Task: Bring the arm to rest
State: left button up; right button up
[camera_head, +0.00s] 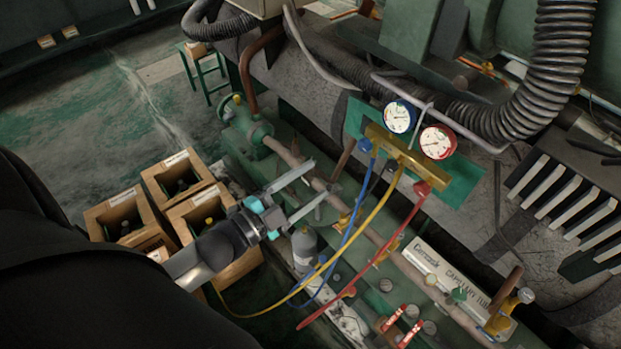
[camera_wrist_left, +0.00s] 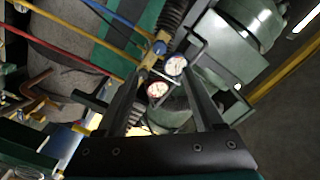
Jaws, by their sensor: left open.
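My left gripper (camera_head: 302,190) reaches in from the left in the head view. Its two fingers are spread apart with nothing between them. It hangs in the air near the pipe, left of the hoses. In the left wrist view the two fingers (camera_wrist_left: 162,100) frame the gauge set in the background. The brass manifold (camera_head: 398,158) carries a blue-rimmed gauge (camera_head: 399,117) and a red-rimmed gauge (camera_head: 437,142). Both gauges also show in the left wrist view, one white-faced (camera_wrist_left: 176,66) and one red-rimmed (camera_wrist_left: 158,90). My right gripper is not in view.
Blue, yellow and red hoses (camera_head: 399,228) hang from the manifold. A grey cylinder (camera_head: 304,247) stands just below my left gripper. Wooden crates (camera_head: 177,177) with bottles stand at left. A white capillary tube box (camera_head: 440,267) lies at right. Red-handled valves (camera_head: 395,320) sit at the bottom.

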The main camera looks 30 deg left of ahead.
pick_arm(q)
jog(key=s+a+f+n+g+y+b, duration=0.1)
jog(key=s+f+n+g+y+b, duration=0.2)
jog(key=f, duration=0.9)
jog(key=s+a+f+n+g+y+b, duration=0.15)
jog(key=s+f, duration=0.25)
jog(key=f, duration=0.7)
jog(key=s+a+f+n+g+y+b, duration=0.1)
jog(key=s+f+n+g+b, duration=0.25)
jog(key=f, duration=0.85)
jog(key=s+d+f+n+g+b, duration=0.2)
jog(key=s+f+g, duration=0.2)
jog(key=s+f, duration=0.4)
jog(key=s+d+f+n+g+b, duration=0.2)
jog(key=s+f+g, duration=0.2)
jog(key=s+f, duration=0.5)
jog(key=s, duration=0.4)
jog(key=shift+s+d+y, duration=0.35)
jog(key=shift+s, duration=0.05)
